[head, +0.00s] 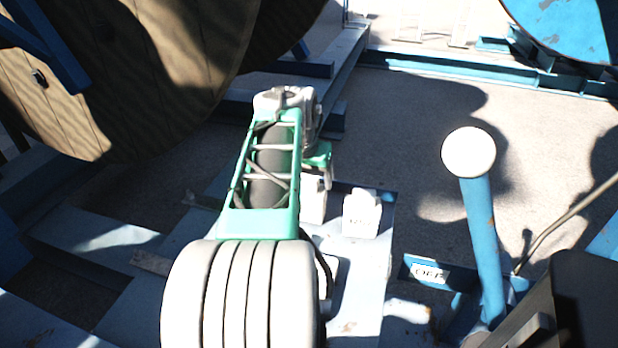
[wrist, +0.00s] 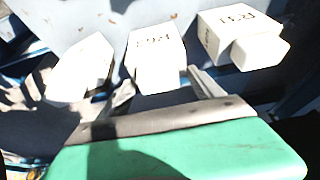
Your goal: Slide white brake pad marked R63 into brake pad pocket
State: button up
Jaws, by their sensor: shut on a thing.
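The white brake pad (wrist: 156,52) in the middle of the wrist view carries a mark that looks like R63, seen upside down. My gripper (wrist: 162,90) has its two fingers on either side of this pad's near end and is shut on it. In the head view my arm partly hides a white pad (head: 313,205) just below my gripper (head: 326,176). I cannot tell if this pad is touching the blue plate. I cannot make out the brake pad pocket in either view.
Another white pad (wrist: 82,70) lies left of the held one, and a marked pad (wrist: 228,38) lies right. The pale blue plate (head: 372,275) bears white blocks. A blue post with a white round end (head: 468,152) stands right. A large wooden reel (head: 110,80) is at upper left.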

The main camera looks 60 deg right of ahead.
jog(key=shift+f, duration=0.1)
jog(key=o, duration=2.1)
